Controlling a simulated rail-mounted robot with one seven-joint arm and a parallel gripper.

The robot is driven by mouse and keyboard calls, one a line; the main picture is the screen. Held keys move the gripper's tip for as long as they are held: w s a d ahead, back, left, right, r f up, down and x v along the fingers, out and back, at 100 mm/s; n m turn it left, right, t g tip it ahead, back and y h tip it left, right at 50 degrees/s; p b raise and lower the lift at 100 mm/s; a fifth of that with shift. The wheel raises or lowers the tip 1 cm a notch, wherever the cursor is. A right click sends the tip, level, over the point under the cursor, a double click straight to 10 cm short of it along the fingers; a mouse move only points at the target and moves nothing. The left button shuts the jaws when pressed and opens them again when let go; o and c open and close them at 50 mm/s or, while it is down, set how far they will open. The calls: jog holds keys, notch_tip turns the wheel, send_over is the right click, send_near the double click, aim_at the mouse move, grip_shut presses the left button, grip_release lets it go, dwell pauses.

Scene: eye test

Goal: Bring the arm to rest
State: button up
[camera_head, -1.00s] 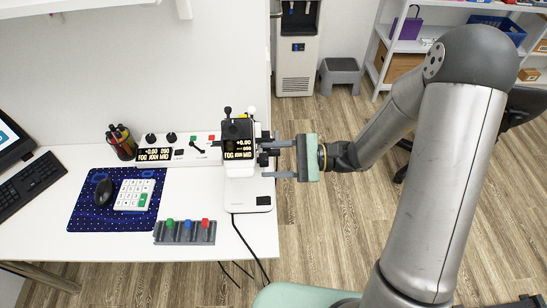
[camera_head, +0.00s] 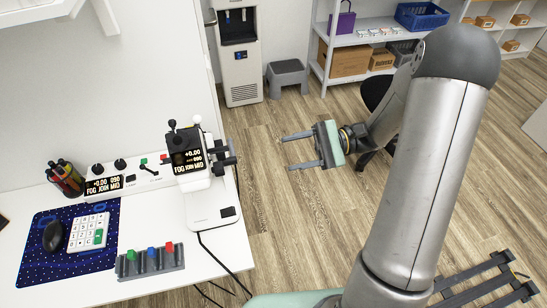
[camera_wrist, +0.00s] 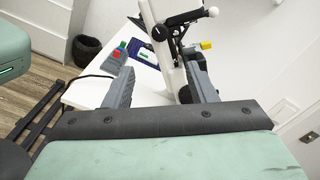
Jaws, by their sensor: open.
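My gripper (camera_head: 289,152) is open and empty in the head view, over the wood floor right of the desk. Its two grey fingers point left toward the eye test device (camera_head: 187,153), with a clear gap between. The device has a black display on a white stand near the desk's right edge. My arm reaches in from the right, bent at a large grey joint. In the wrist view, the open fingers (camera_wrist: 164,88) show at both sides of the device's white column (camera_wrist: 160,45), which lies beyond them.
The white desk (camera_head: 185,273) holds a control panel (camera_head: 131,174), a button strip (camera_head: 150,261), a keypad (camera_head: 88,232), a mouse (camera_head: 54,236) and a pen cup (camera_head: 66,178). A water dispenser (camera_head: 239,60), a grey step stool (camera_head: 287,77) and shelves (camera_head: 368,38) stand behind. Floor around my gripper is clear.

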jog(key=shift+v, duration=0.75)
jog(key=s+a+n+g+h, duration=0.2)
jog(key=s+n+h, duration=0.2)
jog(key=s+h, duration=0.55)
jog(key=s+d+r+n+t+h, duration=0.1)
jog(key=s+d+n+t+h, duration=0.4)
jog(key=h, duration=0.3)
jog(key=shift+s+d+t, duration=0.5)
jog(key=shift+d+t, duration=0.1)
dwell(1.5)
